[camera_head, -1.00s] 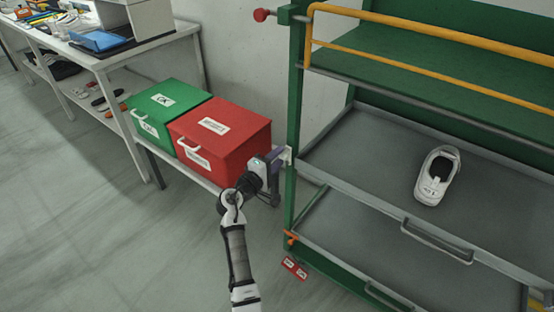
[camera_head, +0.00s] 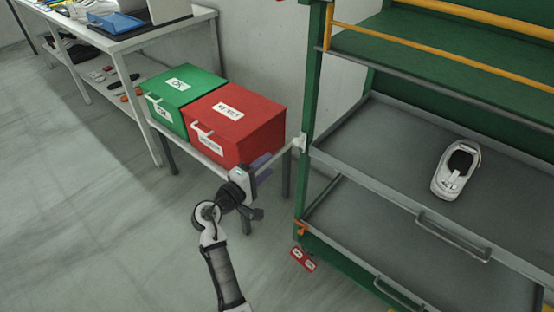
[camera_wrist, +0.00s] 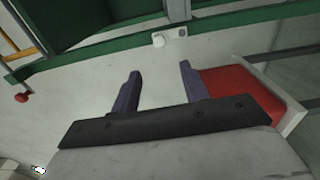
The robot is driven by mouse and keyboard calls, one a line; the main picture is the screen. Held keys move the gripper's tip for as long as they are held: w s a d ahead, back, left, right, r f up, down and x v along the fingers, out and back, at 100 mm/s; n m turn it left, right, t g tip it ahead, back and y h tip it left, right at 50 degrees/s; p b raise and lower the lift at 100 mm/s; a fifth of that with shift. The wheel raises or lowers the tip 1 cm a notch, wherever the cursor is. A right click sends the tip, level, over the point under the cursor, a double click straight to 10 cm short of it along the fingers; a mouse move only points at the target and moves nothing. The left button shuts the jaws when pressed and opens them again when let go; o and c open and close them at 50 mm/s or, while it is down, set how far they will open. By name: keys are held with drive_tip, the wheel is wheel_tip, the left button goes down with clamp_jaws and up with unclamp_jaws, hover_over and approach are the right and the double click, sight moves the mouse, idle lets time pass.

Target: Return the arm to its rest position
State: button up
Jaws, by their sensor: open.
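My gripper (camera_wrist: 159,88) is open, and nothing is between its two dark purple fingers in the wrist view. In the head view my gripper (camera_head: 262,166) is at the end of my bent arm, in front of the red box and left of the green rack's post. Part of the fingers is hard to make out there. The wrist view shows a wall, green rack bars and a corner of the red box beyond the fingers.
A red box (camera_head: 240,118) and a green box (camera_head: 183,88) stand on a low stand. A green rack (camera_head: 310,110) with grey trays is on the right. A workbench (camera_head: 135,50) stands at back left. Open floor lies left.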

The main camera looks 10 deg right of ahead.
drive_tip(key=shift+v, duration=1)
